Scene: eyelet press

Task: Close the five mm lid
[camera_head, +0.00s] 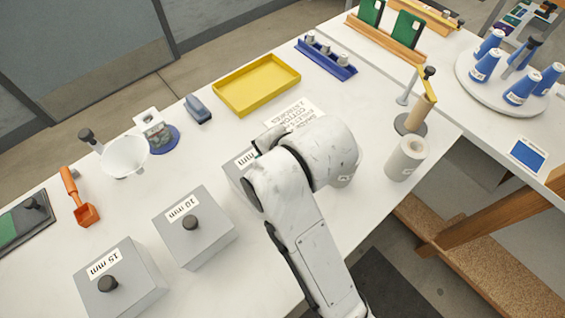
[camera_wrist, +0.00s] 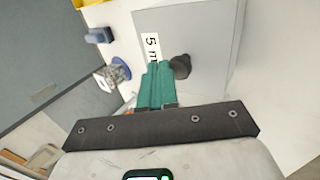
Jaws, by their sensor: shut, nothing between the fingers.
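The five mm box (camera_head: 233,171) is grey, and my arm hides most of it in the head view; only part of its "mm" label shows. In the wrist view its grey lid (camera_wrist: 205,35) carries a white "5 m…" label and a black knob (camera_wrist: 181,66). I cannot tell whether the lid is fully down. My gripper (camera_wrist: 155,75) has green fingers, shut together and empty. The fingertips are close to the left of the knob and overlap the label's end. Whether they touch the knob is unclear. My fingers are hidden in the head view.
The 10 mm box (camera_head: 205,240) and the 15 mm box (camera_head: 135,290) stand to the left, each with a black knob. The table between tray and boxes is partly clear.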

